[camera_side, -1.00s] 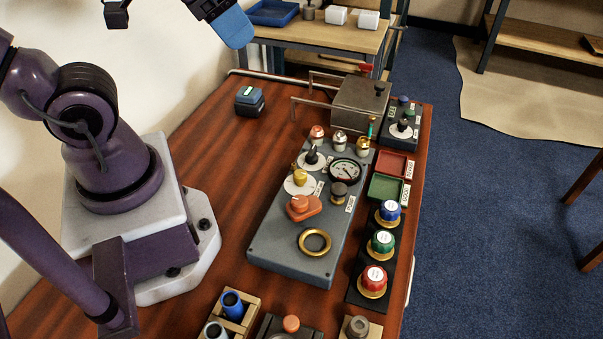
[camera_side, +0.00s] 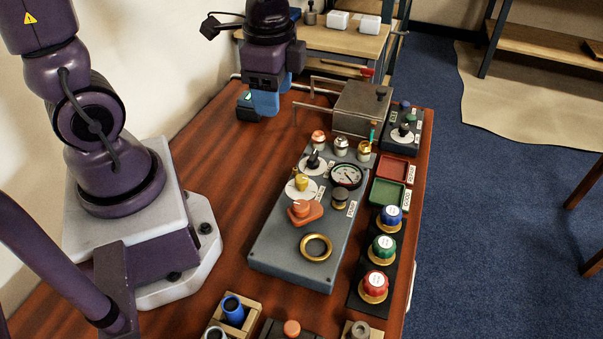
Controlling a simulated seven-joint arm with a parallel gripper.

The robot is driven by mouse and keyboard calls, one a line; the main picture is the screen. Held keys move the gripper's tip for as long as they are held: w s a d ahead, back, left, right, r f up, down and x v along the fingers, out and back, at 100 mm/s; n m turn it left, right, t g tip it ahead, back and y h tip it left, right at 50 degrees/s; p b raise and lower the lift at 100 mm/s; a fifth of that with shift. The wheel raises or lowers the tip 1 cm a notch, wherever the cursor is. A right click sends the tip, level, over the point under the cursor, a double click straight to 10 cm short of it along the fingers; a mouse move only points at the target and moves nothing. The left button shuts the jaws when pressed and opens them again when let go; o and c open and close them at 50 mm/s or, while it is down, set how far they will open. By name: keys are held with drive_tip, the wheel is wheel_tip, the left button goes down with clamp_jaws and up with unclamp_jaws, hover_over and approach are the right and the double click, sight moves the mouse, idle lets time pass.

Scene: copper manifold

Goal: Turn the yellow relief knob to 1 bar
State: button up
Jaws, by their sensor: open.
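The yellow relief knob (camera_side: 301,182) stands on a white dial plate on the grey manifold panel (camera_side: 285,248). Its scale marks and pointer are too small to read. A round gauge (camera_side: 346,175) with a dark face sits to its right. My gripper (camera_side: 264,108) has blue fingers and points down over the far left part of the table, up and left of the panel and well apart from the knob. It is open; I see nothing held between its fingers. The gripper partly hides a small dark and teal box (camera_side: 246,107).
A black-handled knob (camera_side: 313,160) and an orange knob (camera_side: 301,208) stand close to the yellow one. Several metal fittings (camera_side: 341,146) line the panel's far end. A grey lidded box (camera_side: 360,108) stands behind. Blue, green and red knobs (camera_side: 375,284) line the right. The wood left of the panel is clear.

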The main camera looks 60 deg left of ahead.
sight(302, 178)
drive_tip(key=w+f+m, duration=0.1)
drive_tip(key=f+m, duration=0.4)
drive_tip(key=f, duration=0.1)
drive_tip(key=w+d+f+m, duration=0.1)
drive_tip(key=f+m, duration=0.5)
drive_tip(key=w+d+f+m, duration=0.1)
drive_tip(key=w+f+m, duration=0.1)
drive_tip(key=f+m, duration=0.3)
drive_tip(key=shift+f+m+h, duration=0.4)
drive_tip(key=shift+f, duration=0.2)
drive_tip(key=c, duration=0.9)
